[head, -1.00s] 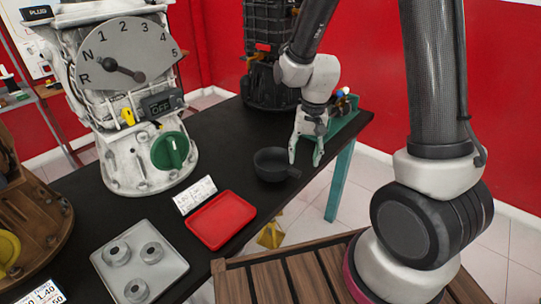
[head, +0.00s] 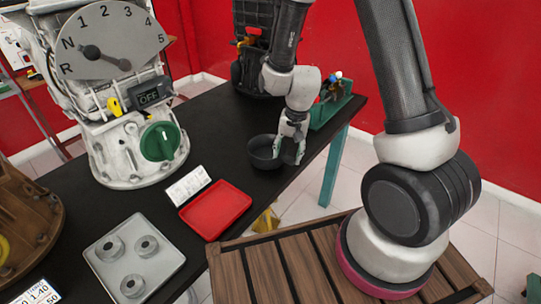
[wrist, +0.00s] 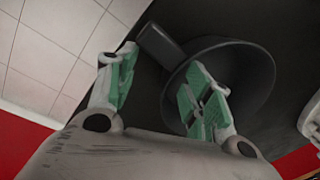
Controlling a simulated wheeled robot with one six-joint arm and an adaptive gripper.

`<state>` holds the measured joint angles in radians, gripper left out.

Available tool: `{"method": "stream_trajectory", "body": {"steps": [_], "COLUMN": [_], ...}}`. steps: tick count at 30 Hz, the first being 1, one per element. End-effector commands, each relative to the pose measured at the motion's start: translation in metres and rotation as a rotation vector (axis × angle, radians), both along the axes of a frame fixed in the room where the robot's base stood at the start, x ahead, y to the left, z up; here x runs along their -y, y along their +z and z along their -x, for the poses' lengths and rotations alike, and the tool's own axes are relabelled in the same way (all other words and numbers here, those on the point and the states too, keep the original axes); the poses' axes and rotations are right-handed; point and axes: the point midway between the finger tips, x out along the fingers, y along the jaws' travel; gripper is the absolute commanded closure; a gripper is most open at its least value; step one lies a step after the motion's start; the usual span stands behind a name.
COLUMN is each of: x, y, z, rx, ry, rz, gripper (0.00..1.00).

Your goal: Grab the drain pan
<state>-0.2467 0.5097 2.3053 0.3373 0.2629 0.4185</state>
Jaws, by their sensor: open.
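The drain pan (head: 262,157) is a small dark round pan on the black table. In the wrist view the pan (wrist: 252,75) has a short handle (wrist: 160,44) sticking out on its left. My gripper (head: 288,153) is open at the pan's right side, where the handle is, and its fingers hide the handle in the head view. In the wrist view my gripper (wrist: 162,62) has green-padded fingers on either side of the handle's line, the right one overlapping the bowl. I cannot tell whether they touch it.
A red tray (head: 216,210) and a grey tray with round metal parts (head: 168,262) lie nearer on the table. A white gearbox trainer (head: 110,95) stands at the left. A green holder (head: 330,112) sits at the table's right edge, close behind my gripper.

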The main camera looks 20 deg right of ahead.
Motion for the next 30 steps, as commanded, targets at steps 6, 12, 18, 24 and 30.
{"method": "stream_trajectory", "body": {"steps": [6, 12, 18, 24, 30], "x": [-0.0005, -0.0004, -0.0004, -0.0004, -0.0006], "y": [-0.0023, -0.0023, -0.0023, -0.0022, 0.0031], "z": [-0.0006, -0.0004, -0.0003, -0.0003, -0.0006], "rx": [0.001, 0.001, 0.001, 0.001, 0.002], "ry": [0.001, 0.001, 0.001, 0.001, 0.002], "rz": [0.0, 0.0, 0.001, 0.0, -0.001], "gripper": [0.49, 0.8, 1.0, 1.0, 1.0]}}
